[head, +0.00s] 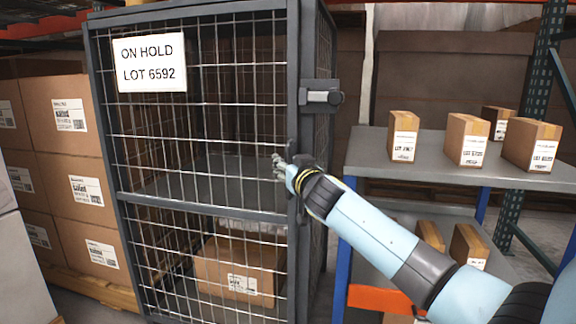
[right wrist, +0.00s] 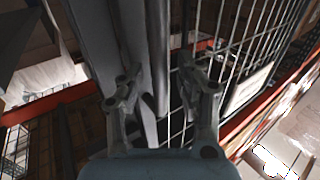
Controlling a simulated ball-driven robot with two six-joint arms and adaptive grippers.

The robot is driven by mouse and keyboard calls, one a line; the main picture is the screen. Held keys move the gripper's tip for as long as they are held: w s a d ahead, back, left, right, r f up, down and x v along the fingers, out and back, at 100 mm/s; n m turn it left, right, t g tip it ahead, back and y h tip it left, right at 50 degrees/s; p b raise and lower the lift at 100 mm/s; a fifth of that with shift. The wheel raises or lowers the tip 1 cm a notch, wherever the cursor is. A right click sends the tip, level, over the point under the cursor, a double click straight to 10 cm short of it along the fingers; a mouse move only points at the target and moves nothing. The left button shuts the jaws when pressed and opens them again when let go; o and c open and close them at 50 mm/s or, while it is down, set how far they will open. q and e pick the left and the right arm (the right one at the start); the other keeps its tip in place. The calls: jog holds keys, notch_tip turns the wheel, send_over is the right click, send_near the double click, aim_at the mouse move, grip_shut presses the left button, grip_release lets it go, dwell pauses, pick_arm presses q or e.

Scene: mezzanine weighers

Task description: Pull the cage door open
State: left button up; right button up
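The cage door (head: 205,207) is a dark grey frame with wire mesh and a white sign reading "ON HOLD LOT 6592" (head: 150,62). It appears closed against the cage's right post. A grey latch box (head: 321,96) sits high at the door's right edge. My right gripper (head: 281,163) is at the door's right edge, below the latch. In the right wrist view, its fingers (right wrist: 160,88) stand apart, with a grey upright bar (right wrist: 157,45) between them and a dark gap beside the right finger. Contact is unclear. My left gripper is not in view.
A carton (head: 240,270) lies low inside the cage. Stacked cartons (head: 75,190) on a pallet stand close on the left. A grey-topped bench (head: 425,165) with several small boxes stands to the right, beyond my right arm.

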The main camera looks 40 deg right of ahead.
grip_shut()
jog(key=shift+a+f, duration=0.1)
jog(key=shift+a, duration=0.05)
dwell(0.4)
